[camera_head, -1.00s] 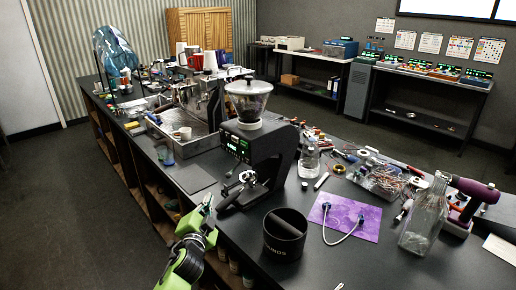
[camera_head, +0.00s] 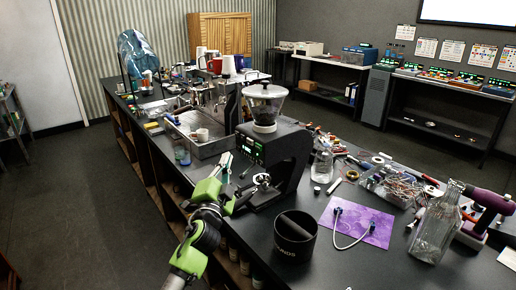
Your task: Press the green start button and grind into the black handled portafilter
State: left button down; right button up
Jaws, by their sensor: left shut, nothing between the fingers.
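The black grinder (camera_head: 287,152) stands on the dark counter with a clear hopper (camera_head: 264,101) on top. Its front panel (camera_head: 250,148) has small lit green marks; I cannot make out the single start button. A metal portafilter (camera_head: 262,181) sits at the grinder's fork, under the spout; its handle is hard to make out. My left gripper (camera_head: 225,162) is green and black, shut and empty. Its fingertips point up, just left of the grinder's front panel in the picture, and appear apart from it. My right gripper is not in view.
A black knock bin (camera_head: 296,238) stands in front of the grinder. An espresso machine (camera_head: 205,130) stands behind on the left. Tools and wires clutter the right side.

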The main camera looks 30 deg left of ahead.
aim_at(258, 147)
pick_arm(q)
jog(key=w+d+b, duration=0.1)
jog(key=w, duration=0.1)
jog(key=w+d, duration=0.1)
jog(key=w, duration=0.2)
jog(key=w+d+b, duration=0.1)
jog(key=w, duration=0.2)
jog(key=shift+d+b, duration=0.15)
jog(key=shift+b, duration=0.15)
jog(key=shift+s, duration=0.1)
dwell(1.0)
jog(key=shift+w+d, duration=0.15)
jog(key=shift+w, duration=0.25)
jog(key=shift+w+d+b, duration=0.15)
jog(key=shift+w+b, duration=0.2)
jog(key=shift+b, duration=0.15)
dwell(0.4)
jog(key=shift+s, duration=0.15)
jog(key=shift+s+a+p, duration=0.3)
jog(key=shift+s+p, duration=0.05)
jog(key=shift+s, duration=0.25)
